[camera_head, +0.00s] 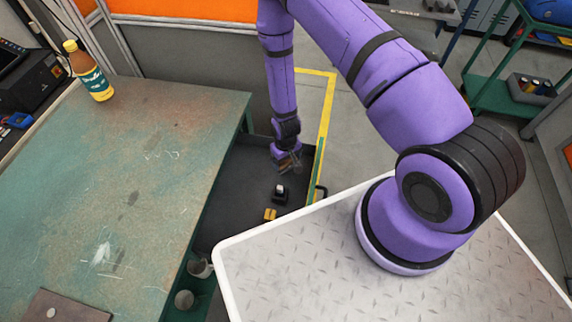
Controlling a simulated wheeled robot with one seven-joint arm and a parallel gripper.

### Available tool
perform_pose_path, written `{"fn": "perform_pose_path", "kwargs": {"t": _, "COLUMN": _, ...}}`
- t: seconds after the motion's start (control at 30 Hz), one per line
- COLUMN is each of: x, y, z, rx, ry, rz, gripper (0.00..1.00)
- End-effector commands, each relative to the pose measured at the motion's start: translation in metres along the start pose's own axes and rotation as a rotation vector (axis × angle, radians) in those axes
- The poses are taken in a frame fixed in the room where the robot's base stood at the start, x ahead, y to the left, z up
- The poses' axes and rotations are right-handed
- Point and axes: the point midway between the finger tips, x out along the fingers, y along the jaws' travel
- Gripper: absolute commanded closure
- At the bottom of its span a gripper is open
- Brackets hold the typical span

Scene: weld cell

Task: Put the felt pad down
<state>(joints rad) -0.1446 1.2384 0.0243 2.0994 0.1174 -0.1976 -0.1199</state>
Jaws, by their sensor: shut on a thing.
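My gripper (287,164) is small and far off at the end of my purple arm, pointing down over a dark grey tray-like surface (235,185). It is shut on a small dark thing between its fingers, taken to be the felt pad. Its outline is mostly hidden by the fingers and too small to make out. I cannot tell whether it touches the dark surface. A black-and-white object (279,192) and a small yellow object (269,214) lie on that surface, nearer the camera than the gripper.
A worn green table (130,170) fills the left, with a labelled bottle (89,72) at its back and a brown flat piece (65,308) at its front. Grey cups (184,300) stand below its right edge. A green shelf cart (500,98) stands at upper right.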

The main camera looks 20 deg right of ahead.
Motion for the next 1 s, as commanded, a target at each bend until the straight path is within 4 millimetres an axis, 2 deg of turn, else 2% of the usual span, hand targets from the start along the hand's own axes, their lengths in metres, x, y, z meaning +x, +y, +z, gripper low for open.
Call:
{"fn": "perform_pose_path", "kwargs": {"t": 0.3, "x": 0.037, "y": 0.000, "z": 0.001, "rx": 0.000, "ry": -0.002, "rz": 0.000, "gripper": 0.38}}
{"fn": "perform_pose_path", "kwargs": {"t": 0.67, "x": 0.040, "y": 0.000, "z": 0.001, "rx": 0.000, "ry": -0.001, "rz": 0.000, "gripper": 0.38}}
{"fn": "perform_pose_path", "kwargs": {"t": 0.7, "x": 0.040, "y": 0.000, "z": 0.000, "rx": 0.000, "ry": -0.001, "rz": 0.000, "gripper": 0.13}}
{"fn": "perform_pose_path", "kwargs": {"t": 0.77, "x": 0.040, "y": 0.000, "z": 0.000, "rx": 0.000, "ry": -0.001, "rz": 0.000, "gripper": 0.00}}
{"fn": "perform_pose_path", "kwargs": {"t": 1.0, "x": 0.039, "y": 0.000, "z": 0.000, "rx": 0.000, "ry": -0.001, "rz": 0.000, "gripper": 0.00}}
